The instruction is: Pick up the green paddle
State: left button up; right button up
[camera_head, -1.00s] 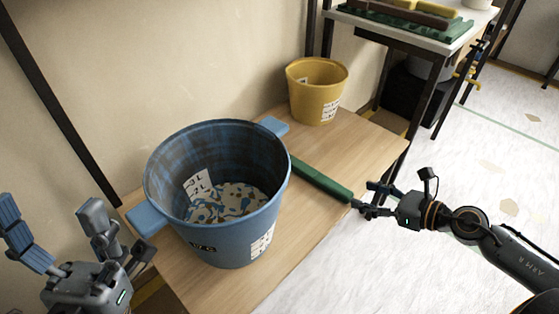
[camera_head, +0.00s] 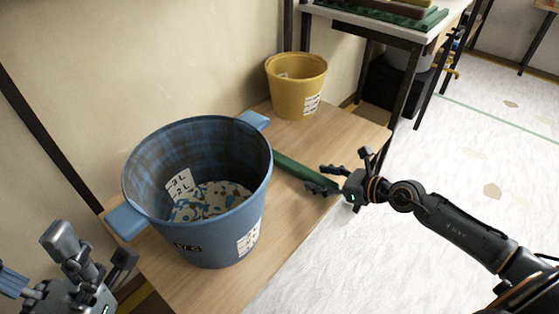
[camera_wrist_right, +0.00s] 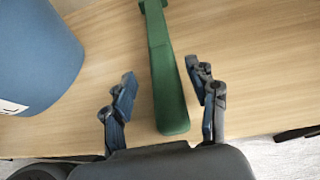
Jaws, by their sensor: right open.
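The green paddle (camera_head: 304,172) lies on the wooden table behind the blue bucket, its near end by the table's right edge. In the right wrist view the paddle (camera_wrist_right: 168,85) runs between the two spread fingers of my right gripper (camera_wrist_right: 165,95), with gaps on both sides. In the head view my right gripper (camera_head: 325,180) is at the paddle's near end, low over the table edge. It is open and holds nothing. My left gripper (camera_head: 92,252) is at the lower left, its fingers spread apart, and I see nothing between them.
The large blue bucket (camera_head: 205,235) with handles and speckled contents stands left of the paddle; it also shows in the right wrist view (camera_wrist_right: 35,50). A yellow bucket (camera_head: 296,88) stands at the table's back. A white-topped table (camera_head: 375,28) is at the back right.

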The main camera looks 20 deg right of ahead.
aim_at(311, 173)
jog(key=x, duration=0.3)
jog(key=b+x, duration=0.1)
jog(key=shift+w+r, duration=0.25)
jog(key=shift+w, duration=0.1)
grip_shut()
